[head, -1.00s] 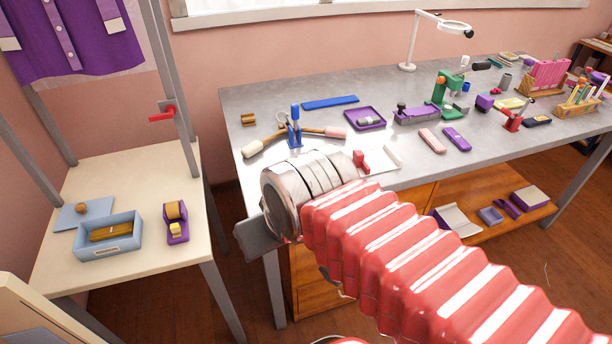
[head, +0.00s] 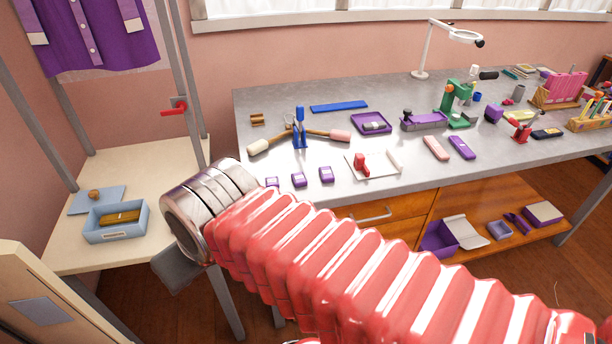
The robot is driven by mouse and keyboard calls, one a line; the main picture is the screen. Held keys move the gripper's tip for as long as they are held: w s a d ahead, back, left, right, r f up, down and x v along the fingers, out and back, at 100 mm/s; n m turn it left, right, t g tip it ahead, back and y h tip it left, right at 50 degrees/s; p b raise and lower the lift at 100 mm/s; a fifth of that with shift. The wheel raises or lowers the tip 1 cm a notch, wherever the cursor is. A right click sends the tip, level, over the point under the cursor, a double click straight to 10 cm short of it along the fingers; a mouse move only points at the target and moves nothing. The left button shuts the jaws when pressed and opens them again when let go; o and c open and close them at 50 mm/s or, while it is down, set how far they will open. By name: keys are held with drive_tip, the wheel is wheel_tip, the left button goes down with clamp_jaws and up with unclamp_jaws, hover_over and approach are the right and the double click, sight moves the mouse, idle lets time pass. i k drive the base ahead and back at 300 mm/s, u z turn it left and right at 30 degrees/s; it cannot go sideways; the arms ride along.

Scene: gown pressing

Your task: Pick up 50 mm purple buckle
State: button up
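Three small purple blocks stand in a row near the front left edge of the metal bench: a left one (head: 272,182), a middle one (head: 299,180) and a right one (head: 326,174). They may be buckles, but I cannot read any size, so I cannot tell which is 50 mm. The left one is partly hidden by my arm. My gripper (head: 178,270) shows only as a dark grey piece below the metal wrist, left of the blocks and apart from them. Its fingers are not clear.
The metal bench (head: 275,115) holds a purple tray (head: 371,123), a blue upright tool (head: 299,130), a white tray with a red piece (head: 374,164) and a lamp (head: 420,74). A cream table (head: 150,165) with a blue box (head: 116,222) stands left.

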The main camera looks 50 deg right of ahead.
sight(326, 173)
drive_tip(key=u, duration=2.25)
drive_tip(key=k, duration=1.65)
drive_tip(key=u, duration=0.3)
